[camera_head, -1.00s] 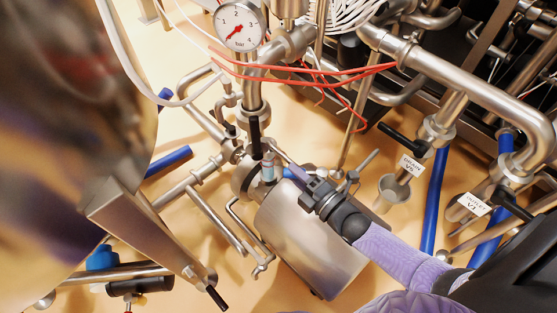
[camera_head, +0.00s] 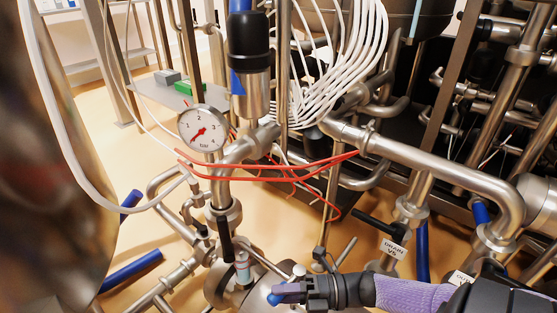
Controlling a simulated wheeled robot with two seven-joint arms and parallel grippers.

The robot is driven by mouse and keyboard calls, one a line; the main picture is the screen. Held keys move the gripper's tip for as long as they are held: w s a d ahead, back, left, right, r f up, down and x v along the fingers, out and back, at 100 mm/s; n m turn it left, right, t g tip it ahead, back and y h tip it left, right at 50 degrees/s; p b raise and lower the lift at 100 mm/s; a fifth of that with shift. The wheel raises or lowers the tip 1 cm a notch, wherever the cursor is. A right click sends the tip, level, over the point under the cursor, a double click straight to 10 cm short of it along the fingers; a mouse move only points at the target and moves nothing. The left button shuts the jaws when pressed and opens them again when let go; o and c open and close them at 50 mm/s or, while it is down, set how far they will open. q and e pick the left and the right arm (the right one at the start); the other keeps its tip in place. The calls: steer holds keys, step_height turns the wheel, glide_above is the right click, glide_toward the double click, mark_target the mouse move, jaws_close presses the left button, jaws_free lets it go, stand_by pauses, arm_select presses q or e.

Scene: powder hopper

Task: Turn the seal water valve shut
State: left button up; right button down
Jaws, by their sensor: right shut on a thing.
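My right gripper (camera_head: 291,294) is at the bottom of the head view, its arm with a purple sleeve coming in from the lower right. Its jaws are shut on a small blue part (camera_head: 288,289), which looks like a valve handle; no label on it can be read, and the jaws partly hide it. It sits just right of a small clear vial-like fitting (camera_head: 243,268) above the steel pump housing (camera_head: 257,301). The valve body and pipe below the blue part are hidden. My left gripper is not in view.
A pressure gauge (camera_head: 203,128) stands on the pipework above left. Red cables (camera_head: 265,177) loop above the gripper. A valve tagged DRAIN V5 (camera_head: 393,248) and a large steel pipe (camera_head: 440,172) lie to the right. A curved metal body fills the left edge. Tan floor shows between.

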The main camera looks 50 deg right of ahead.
steer(key=shift+s+n+g+y, duration=0.15)
steer(key=shift+n+g+y, duration=0.15)
steer(key=shift+g, duration=0.1)
steer(key=shift+c, duration=2)
jaws_free()
steer(key=v, duration=1)
